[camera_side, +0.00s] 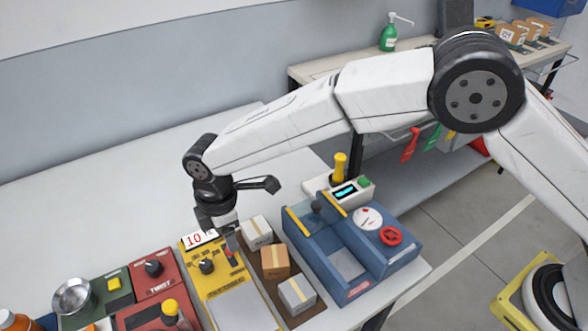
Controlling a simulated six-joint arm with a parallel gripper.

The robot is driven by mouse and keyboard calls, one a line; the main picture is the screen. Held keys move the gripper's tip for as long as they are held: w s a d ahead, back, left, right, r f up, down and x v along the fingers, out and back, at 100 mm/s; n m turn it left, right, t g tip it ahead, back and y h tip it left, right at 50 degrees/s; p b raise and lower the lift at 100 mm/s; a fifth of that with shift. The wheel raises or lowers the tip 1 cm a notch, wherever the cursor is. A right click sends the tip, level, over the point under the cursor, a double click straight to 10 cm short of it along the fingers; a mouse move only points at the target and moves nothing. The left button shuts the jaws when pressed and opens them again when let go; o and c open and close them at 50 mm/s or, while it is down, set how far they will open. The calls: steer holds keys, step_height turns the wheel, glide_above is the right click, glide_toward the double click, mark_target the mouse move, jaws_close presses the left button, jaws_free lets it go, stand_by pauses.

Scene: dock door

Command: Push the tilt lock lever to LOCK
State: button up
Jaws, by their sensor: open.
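My gripper (231,246) points down over the upper right of the yellow panel (218,280), close to the cardboard boxes. Its fingers look small and partly hidden, and I see nothing held between them. A black knob (206,266) sits on the yellow panel to the left of the fingers. A small red part shows at the fingertips; whether it is touched is unclear. The panel's lettering is too small to read. I cannot tell which part is the tilt lock lever, and no LOCK marking is legible.
Several small boxes (275,261) stand on a brown tray just right of the yellow panel. Further right is a blue unit (335,275) with a red handwheel (391,236). Red panels (150,275) and a metal bowl (73,297) lie left. The table's back left is clear.

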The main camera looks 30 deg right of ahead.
steer(key=shift+f, duration=2.3)
jaws_close()
